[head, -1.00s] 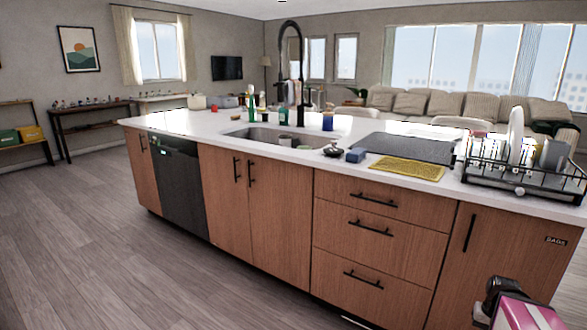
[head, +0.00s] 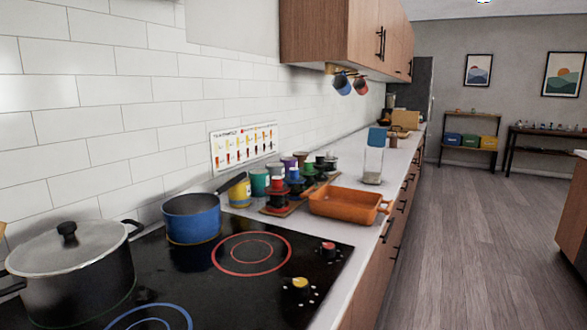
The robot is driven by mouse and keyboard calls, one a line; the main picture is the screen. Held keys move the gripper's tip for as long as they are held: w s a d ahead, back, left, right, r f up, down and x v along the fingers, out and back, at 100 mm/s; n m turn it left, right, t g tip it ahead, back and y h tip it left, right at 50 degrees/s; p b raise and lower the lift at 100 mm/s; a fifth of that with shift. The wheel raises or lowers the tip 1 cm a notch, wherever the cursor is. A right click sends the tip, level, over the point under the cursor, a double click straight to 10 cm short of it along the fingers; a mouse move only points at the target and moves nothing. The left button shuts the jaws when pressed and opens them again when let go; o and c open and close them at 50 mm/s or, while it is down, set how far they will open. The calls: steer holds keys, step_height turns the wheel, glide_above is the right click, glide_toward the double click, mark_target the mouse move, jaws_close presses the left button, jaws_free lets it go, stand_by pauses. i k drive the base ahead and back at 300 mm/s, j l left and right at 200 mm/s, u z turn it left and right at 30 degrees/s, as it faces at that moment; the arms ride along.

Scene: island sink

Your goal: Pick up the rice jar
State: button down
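A clear jar with a blue lid (head: 375,155) stands upright on the counter in the head view, right of the middle. It looks mostly see-through, and I cannot make out its contents or a label, so I cannot tell for sure that it is the rice jar. An orange baking dish (head: 345,204) sits on the counter in front of it. My gripper is not in view.
A black stovetop (head: 190,270) holds a lidded pot (head: 70,262) and a blue saucepan (head: 192,217). Several colourful cups and canisters (head: 292,180) crowd the counter (head: 399,168) by the tiled wall. Open wood floor (head: 480,240) lies at right; the island's edge (head: 572,210) shows at far right.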

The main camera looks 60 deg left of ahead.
mark_target(373, 158)
steer(key=u, duration=1.85)
steer(key=i+l+u, duration=0.2)
steer(key=k, duration=0.1)
